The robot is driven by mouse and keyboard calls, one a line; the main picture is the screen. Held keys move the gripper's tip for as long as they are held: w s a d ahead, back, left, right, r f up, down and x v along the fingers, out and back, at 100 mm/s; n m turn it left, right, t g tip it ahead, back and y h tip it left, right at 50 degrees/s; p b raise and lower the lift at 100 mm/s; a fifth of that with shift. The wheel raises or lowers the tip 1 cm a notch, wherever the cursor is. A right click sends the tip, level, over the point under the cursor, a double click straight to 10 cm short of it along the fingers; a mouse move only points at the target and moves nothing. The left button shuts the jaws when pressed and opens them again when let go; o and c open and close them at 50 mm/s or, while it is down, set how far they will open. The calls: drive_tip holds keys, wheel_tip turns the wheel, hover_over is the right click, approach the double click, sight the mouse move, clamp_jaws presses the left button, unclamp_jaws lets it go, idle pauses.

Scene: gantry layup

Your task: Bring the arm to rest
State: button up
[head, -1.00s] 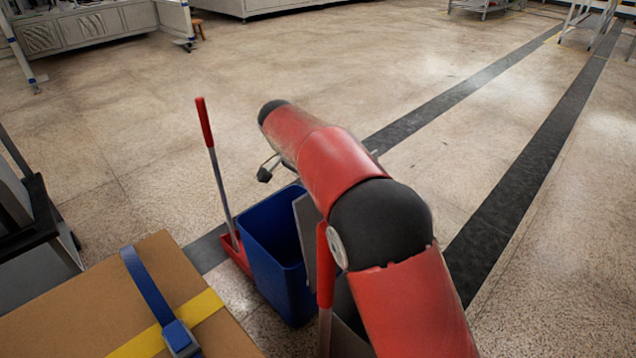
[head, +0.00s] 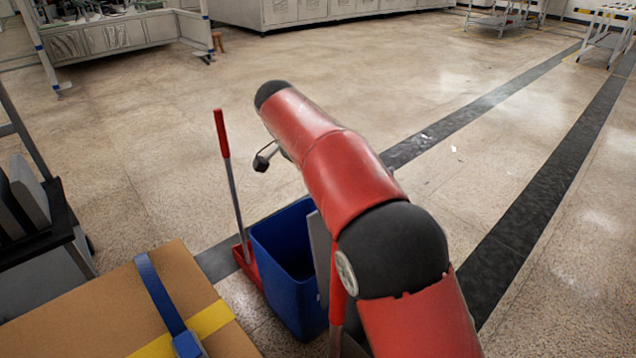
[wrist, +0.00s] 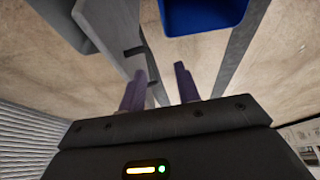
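My red arm with black joints (head: 345,180) reaches up and away across the head view, bent at a black joint at lower right. My gripper is not clearly visible in the head view. In the wrist view, the two purple fingers of my gripper (wrist: 160,75) stand apart, with nothing seen between them. They point toward the floor area near a blue bin, which shows at the top edge.
A blue bin (head: 285,265) and a red-handled dustpan (head: 223,140) stand left of my arm. A strapped cardboard box (head: 70,320) is at lower left, with a dark cart (head: 50,225) beyond it. Open floor (head: 400,100) lies ahead, with workbenches at the back.

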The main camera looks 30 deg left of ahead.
drive_tip(key=shift+w+d, duration=0.1)
drive_tip(key=s+d+r+n+y, duration=0.15)
drive_tip(key=d+r, duration=0.25)
drive_tip(key=d, duration=1)
drive_tip(key=s+d+r+n, duration=0.15)
drive_tip(key=d+r, duration=0.25)
drive_tip(key=d, duration=0.9)
drive_tip(key=s+d+f, duration=0.3)
drive_tip(key=s+d, duration=0.5)
drive_tip(key=s, duration=0.2)
drive_tip(key=s+d+f+n+t, duration=0.1)
drive_tip(key=s+d+f, duration=0.3)
drive_tip(key=s+d, duration=0.4)
drive_tip(key=s, duration=0.2)
drive_tip(key=shift+s+d+f+t+y, duration=0.3)
drive_tip(key=shift+s+d+y, duration=0.05)
drive_tip(key=shift+s+d, duration=0.05)
